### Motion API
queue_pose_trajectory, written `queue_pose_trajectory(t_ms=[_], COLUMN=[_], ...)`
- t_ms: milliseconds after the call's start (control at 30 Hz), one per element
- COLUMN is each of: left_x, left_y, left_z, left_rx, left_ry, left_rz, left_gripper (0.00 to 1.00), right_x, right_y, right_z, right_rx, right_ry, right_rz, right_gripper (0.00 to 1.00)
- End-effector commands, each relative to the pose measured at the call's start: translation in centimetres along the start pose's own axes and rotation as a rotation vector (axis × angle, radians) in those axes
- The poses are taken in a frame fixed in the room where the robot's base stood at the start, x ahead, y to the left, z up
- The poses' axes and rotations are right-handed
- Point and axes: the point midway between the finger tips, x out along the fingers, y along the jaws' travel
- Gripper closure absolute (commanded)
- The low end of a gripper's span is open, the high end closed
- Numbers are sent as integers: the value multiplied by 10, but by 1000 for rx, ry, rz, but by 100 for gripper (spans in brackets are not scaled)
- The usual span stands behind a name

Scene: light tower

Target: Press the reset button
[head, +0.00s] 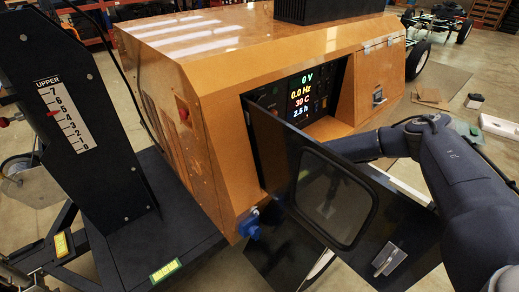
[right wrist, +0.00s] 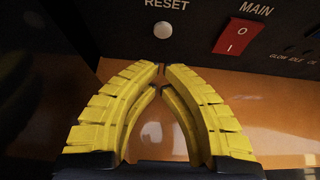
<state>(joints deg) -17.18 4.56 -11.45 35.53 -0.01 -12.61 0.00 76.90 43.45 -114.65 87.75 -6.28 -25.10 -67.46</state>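The reset button (right wrist: 163,30) is a small round white button under the word RESET on a black panel, near the top middle of the right wrist view. My right gripper (right wrist: 163,68) has yellow segmented fingers with the tips together and nothing between them. Its tips are just below the button in the picture, apparently apart from it. In the head view my right arm reaches behind the open black door, which hides the gripper and the button. The control panel display (head: 302,92) reads 0 V, 0.0 Hz, 30 C and 2.5 h. My left gripper is not in view.
A red MAIN rocker switch (right wrist: 240,37) sits right of the button. The open black door (head: 285,150) with a window stands between the head camera and my right gripper. The orange generator housing (head: 220,75) surrounds the panel. A mast scale (head: 66,117) stands at left.

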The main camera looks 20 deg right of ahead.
Motion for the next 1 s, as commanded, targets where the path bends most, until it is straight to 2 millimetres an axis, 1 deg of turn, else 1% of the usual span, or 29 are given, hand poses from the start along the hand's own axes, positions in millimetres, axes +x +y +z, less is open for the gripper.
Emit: queue_pose_trajectory(t_ms=[33,100,333,500,867,1000], left_x=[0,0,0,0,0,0], left_y=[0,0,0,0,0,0], left_z=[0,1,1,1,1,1], left_rx=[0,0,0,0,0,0], left_ry=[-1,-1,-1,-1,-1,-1], left_rz=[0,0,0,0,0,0], left_gripper=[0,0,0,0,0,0], right_x=[7,15,31,35,36,42], right_y=[1,0,0,0,0,0], right_z=[3,8,17,20,20,24], right_rx=[-1,-1,0,1,0,0], right_ry=[0,-1,-1,0,0,-1], right_rz=[0,0,0,1,1,0], right_gripper=[100,100,100,100,100,100])
